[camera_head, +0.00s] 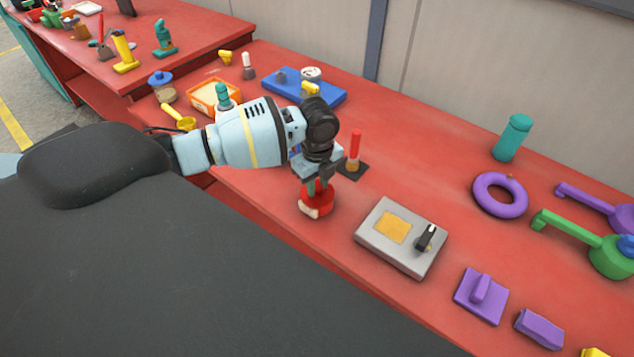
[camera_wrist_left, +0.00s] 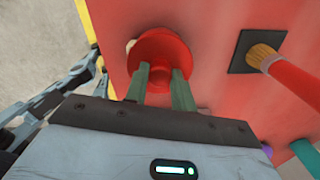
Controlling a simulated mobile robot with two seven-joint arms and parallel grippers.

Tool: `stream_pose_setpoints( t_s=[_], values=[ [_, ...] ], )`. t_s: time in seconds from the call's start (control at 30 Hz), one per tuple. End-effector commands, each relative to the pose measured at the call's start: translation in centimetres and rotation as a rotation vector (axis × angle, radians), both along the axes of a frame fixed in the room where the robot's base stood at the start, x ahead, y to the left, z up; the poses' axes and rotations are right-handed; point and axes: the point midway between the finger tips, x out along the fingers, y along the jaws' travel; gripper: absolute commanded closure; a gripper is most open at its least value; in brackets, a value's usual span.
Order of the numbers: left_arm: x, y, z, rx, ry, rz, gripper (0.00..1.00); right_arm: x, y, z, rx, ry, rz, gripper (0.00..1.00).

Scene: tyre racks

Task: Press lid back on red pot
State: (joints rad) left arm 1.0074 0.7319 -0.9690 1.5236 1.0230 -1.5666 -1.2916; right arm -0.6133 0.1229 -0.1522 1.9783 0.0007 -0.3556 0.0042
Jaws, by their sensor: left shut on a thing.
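The red pot (camera_head: 320,207) stands on the red bench near its front edge, with a pale patch low on its left side. My left gripper (camera_head: 316,187) reaches down over it from above. In the left wrist view the round red lid (camera_wrist_left: 152,48) shows beyond my fingers, and my left gripper (camera_wrist_left: 162,78) is shut on the lid's red knob between the two green-grey fingertips. The lid appears on or just above the pot; the gripper and viewing angle hide the seam between them. My right gripper is not in view.
A red-handled brush stands on a dark square (camera_head: 353,168) just behind the pot. A grey box with a yellow panel (camera_head: 378,253) lies to the right. A blue tray (camera_head: 330,93) and orange-white bin (camera_head: 203,98) are behind my arm.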

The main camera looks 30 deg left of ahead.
Motion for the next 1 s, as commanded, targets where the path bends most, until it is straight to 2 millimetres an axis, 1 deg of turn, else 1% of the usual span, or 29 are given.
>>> stream_pose_setpoints(
  t_s=[0.3, 0.33, 0.5, 0.67, 0.7, 0.87, 1.0],
  values=[
    [-0.01, -0.02, -0.04, 0.0, 0.0, 0.0, 0.96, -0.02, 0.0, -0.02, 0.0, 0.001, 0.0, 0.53],
    [-0.01, -0.02, -0.04, 0.0, 0.0, 0.0, 0.71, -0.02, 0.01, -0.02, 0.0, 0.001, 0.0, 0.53],
    [-0.01, -0.03, -0.03, 0.0, 0.0, 0.0, 0.49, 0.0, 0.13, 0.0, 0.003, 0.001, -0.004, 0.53],
    [-0.01, -0.03, -0.03, 0.0, 0.0, 0.0, 0.49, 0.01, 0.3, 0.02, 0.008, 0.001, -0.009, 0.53],
    [-0.01, -0.03, -0.03, 0.0, 0.0, 0.0, 0.48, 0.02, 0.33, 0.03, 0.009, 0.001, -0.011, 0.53],
    [-0.01, -0.03, -0.03, 0.0, 0.0, 0.0, 0.27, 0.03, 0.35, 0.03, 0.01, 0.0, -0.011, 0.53],
    [-0.01, -0.02, -0.03, 0.0, 0.0, 0.0, 0.27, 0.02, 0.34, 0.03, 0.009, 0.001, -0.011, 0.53]
  ],
)
